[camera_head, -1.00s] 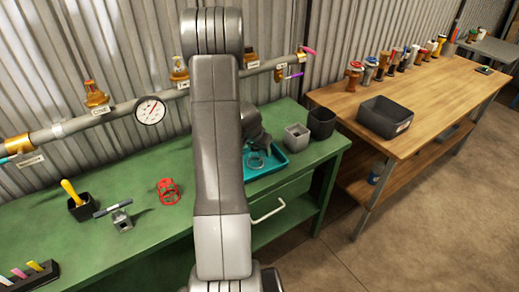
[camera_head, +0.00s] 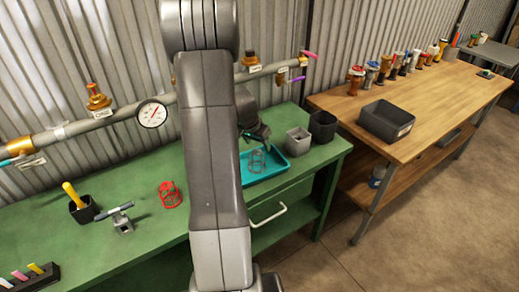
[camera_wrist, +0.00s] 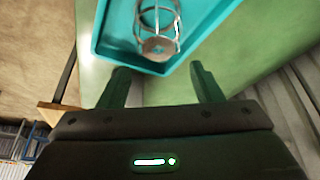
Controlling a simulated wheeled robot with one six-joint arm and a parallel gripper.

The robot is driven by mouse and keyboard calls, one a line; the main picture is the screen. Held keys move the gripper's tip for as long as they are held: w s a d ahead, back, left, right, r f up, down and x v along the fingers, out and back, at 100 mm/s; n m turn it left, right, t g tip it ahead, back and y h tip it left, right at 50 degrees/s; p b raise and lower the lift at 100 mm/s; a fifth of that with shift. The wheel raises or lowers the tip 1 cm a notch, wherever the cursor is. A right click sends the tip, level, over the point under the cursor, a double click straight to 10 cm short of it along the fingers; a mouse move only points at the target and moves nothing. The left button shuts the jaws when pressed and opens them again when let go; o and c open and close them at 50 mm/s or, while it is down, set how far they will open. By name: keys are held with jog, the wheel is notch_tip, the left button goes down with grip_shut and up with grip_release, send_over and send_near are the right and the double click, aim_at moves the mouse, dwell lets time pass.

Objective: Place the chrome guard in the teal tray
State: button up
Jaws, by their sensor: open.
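The chrome guard (camera_head: 257,160), a small wire cage, stands in the teal tray (camera_head: 290,172) on the green bench. In the wrist view the guard (camera_wrist: 158,22) is inside the tray (camera_wrist: 112,42), near its rim. My gripper (camera_head: 256,134) is above and behind the guard in the head view, partly hidden by my arm. In the wrist view my gripper (camera_wrist: 160,85) is open and empty, with its fingertips apart from the guard. My arm hides the left part of the tray in the head view.
A pipe with a gauge (camera_head: 152,113) runs behind.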

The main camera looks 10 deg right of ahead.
jog(key=shift+v, duration=2.2)
